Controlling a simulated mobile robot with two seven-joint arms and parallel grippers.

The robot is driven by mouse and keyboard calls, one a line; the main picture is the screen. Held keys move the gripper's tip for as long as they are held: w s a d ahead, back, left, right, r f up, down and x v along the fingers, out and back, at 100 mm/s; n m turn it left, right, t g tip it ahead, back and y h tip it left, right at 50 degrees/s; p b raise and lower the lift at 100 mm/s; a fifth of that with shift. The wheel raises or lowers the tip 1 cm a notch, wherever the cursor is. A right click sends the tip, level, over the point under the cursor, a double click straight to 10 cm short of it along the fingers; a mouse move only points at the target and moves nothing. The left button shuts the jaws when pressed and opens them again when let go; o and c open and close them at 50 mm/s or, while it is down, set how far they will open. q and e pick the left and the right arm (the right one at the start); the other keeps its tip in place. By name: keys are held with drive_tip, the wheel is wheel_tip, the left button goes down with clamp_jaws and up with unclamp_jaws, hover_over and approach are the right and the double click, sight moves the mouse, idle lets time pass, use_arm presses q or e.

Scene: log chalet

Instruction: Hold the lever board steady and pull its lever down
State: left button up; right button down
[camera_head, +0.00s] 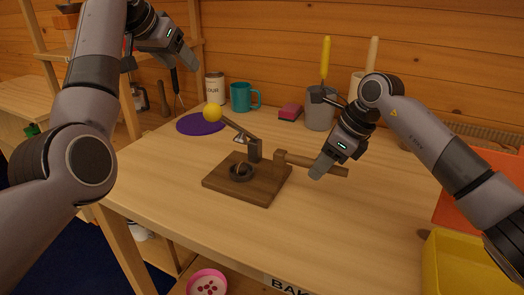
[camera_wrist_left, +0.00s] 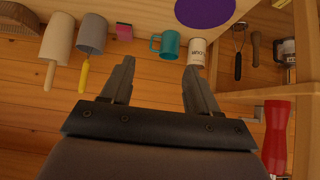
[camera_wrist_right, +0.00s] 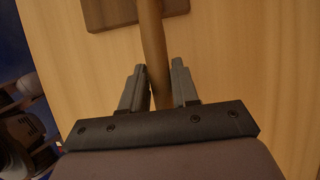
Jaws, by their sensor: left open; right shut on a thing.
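The lever board (camera_head: 262,193) is a dark wooden slab on the table. It has a short post (camera_head: 254,150), a ring-like cup and a lever (camera_head: 236,127) tilted up to the left, ending in a yellow ball (camera_head: 213,112). A small metal cone hangs under the lever. A wooden handle (camera_head: 298,160) reaches right from the board. My right gripper (camera_head: 322,166) is shut on this handle, which also shows between its fingers in the right wrist view (camera_wrist_right: 152,45). My left gripper (camera_head: 188,62) is open and empty, raised behind and left of the board; its fingers (camera_wrist_left: 157,78) are apart.
A purple disc (camera_head: 202,124), a white canister (camera_head: 215,88), a teal mug (camera_head: 242,97), a pink sponge (camera_head: 290,112) and a grey pot (camera_head: 320,112) line the table's back. A yellow bin (camera_head: 455,262) is at the front right. The table in front of the board is clear.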

use_arm(q)
drive_tip(key=shift+s+a+f+t+h, duration=1)
drive_tip(key=shift+s+f+t, duration=0.25)
drive_tip(key=shift+s+t, duration=1.2)
drive_tip(key=x, duration=1)
drive_tip(key=shift+w, duration=0.25)
drive_tip(key=shift+d+r, duration=0.1)
drive_tip(key=shift+r, duration=0.05)
clamp_jaws()
drive_tip(key=shift+o, duration=0.6)
unclamp_jaws()
